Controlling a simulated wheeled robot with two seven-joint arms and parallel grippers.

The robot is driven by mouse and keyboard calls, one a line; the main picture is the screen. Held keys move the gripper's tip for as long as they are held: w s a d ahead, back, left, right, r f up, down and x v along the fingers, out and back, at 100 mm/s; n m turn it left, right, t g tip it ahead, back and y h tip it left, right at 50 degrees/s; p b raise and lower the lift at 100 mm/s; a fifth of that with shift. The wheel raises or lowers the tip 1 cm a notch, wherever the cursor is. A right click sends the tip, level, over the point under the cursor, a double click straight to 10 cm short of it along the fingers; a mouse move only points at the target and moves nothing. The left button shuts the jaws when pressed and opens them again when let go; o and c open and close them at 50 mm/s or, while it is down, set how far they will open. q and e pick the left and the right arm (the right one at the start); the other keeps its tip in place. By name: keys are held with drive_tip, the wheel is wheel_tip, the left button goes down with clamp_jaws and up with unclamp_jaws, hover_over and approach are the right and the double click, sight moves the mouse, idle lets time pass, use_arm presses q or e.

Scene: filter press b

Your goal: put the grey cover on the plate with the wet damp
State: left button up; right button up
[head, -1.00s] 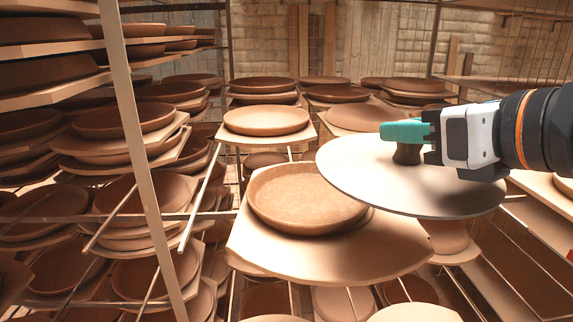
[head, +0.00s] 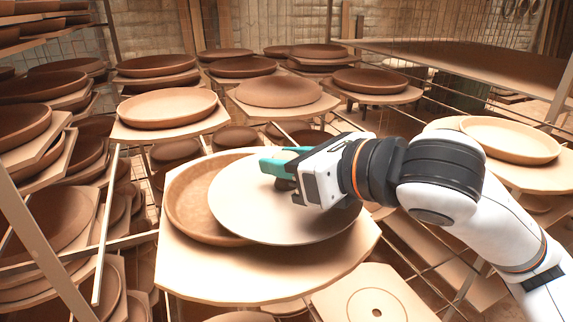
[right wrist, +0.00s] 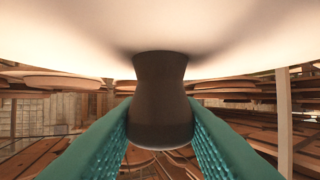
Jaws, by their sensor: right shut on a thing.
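The grey cover (head: 245,213) is a flat round disc with a dark knob (right wrist: 160,95) on top. My right gripper (head: 285,166) is shut on that knob, with a teal finger on either side in the right wrist view. The plate with the wet damp (head: 186,205) is a round clay plate with a raised rim, on a board at the centre of the head view. The cover overlaps its middle and right in the picture, and its left part stays visible. I cannot tell whether cover and plate touch. My left gripper is out of view.
The plate's board (head: 215,287) sits on a rack. Another clay plate (head: 166,106) stands behind it, and one (head: 510,139) is at the right. A square slab with a hole (head: 372,297) lies at the front right. Racks of plates crowd the left.

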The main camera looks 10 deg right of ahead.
drive_tip(key=shift+s+d+f, duration=0.15)
drive_tip(key=shift+d+f, duration=0.1)
drive_tip(key=shift+f, duration=0.3)
drive_tip(key=shift+a, duration=0.1)
drive_tip(key=o, duration=0.7)
drive_tip(key=shift+f, duration=0.2)
drive_tip(key=shift+c, duration=0.2)
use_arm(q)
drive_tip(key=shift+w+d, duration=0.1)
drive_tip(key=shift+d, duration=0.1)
use_arm(e)
drive_tip(key=o, duration=0.4)
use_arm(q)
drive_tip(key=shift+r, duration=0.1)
use_arm(e)
drive_tip(key=shift+o, duration=0.2)
drive_tip(key=shift+r, duration=0.1)
drive_tip(key=shift+r, duration=0.1)
wheel_tip(320, 180, up, 3)
drive_tip(key=b, duration=0.5)
hover_over(351, 219)
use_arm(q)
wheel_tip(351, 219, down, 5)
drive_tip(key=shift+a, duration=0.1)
use_arm(e)
drive_tip(key=shift+v, duration=0.95)
